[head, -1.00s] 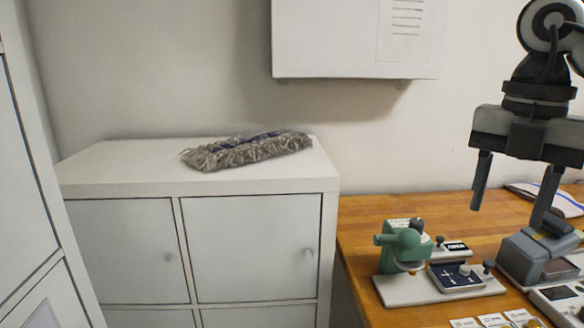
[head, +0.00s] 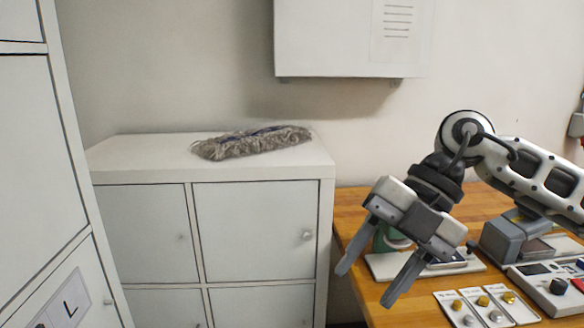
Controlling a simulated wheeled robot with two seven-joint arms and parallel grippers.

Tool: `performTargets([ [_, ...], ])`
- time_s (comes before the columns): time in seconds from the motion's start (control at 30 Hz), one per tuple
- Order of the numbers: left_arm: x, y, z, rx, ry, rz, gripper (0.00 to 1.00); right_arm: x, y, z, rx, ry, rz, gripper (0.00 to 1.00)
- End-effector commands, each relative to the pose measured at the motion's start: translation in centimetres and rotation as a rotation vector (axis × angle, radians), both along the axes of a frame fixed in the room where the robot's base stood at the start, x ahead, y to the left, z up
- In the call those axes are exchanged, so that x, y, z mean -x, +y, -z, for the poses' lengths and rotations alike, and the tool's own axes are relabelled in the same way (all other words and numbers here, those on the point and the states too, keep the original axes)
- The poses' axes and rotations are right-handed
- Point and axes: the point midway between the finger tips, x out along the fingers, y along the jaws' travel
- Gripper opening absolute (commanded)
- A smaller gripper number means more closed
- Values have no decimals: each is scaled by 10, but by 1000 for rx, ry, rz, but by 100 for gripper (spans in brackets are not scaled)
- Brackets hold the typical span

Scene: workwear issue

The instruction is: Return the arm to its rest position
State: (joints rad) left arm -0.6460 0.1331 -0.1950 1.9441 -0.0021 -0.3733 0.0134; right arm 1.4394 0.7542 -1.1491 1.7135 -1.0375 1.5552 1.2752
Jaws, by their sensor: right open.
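My right gripper (head: 372,280) is in the head view, at the right of the picture. Its two dark fingers are spread apart with nothing between them, and they point down and to the left. It is in front of the wooden table's left part, and its arm (head: 535,172) comes in from the right edge. The gripper hides most of a green device (head: 380,240) on a light base plate. My left gripper is not in view.
The wooden table (head: 352,215) carries a grey device (head: 508,238), small cards with gold and silver knobs (head: 480,305), and a control panel (head: 553,287). A white cabinet (head: 255,232) with a mop head (head: 250,142) on top stands left. A wall box (head: 345,40) hangs above.

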Motion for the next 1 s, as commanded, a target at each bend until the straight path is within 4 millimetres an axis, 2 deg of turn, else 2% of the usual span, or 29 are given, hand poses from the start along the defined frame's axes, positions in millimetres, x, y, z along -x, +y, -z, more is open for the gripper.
performTargets([
  [0.03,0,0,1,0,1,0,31,9,23,10,-116,43,-39,51],
  [0.1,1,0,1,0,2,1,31,20,55,16,-312,93,-67,51],
  [0.2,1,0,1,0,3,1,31,31,94,13,-622,169,-43,51],
  [0.3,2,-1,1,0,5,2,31,29,117,7,-909,237,71,51],
  [0.43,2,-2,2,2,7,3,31,8,121,11,-1214,314,342,51],
  [0.53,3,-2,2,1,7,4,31,-17,108,32,-1370,363,633,51],
  [0.57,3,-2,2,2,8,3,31,-24,101,43,-1399,375,732,51],
  [0.67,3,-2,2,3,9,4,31,-42,73,94,-1432,416,1084,51],
  [0.77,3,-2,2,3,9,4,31,-42,39,162,-1363,455,1443,51],
  [0.8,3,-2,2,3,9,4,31,-37,27,190,-1313,469,1569,51],
  [0.87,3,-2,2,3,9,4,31,-23,10,231,-1221,491,1739,51],
  [0.9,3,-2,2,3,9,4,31,-11,-1,256,-1153,506,1841,51],
  [1.0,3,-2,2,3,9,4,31,26,-24,312,-969,547,2050,51],
])
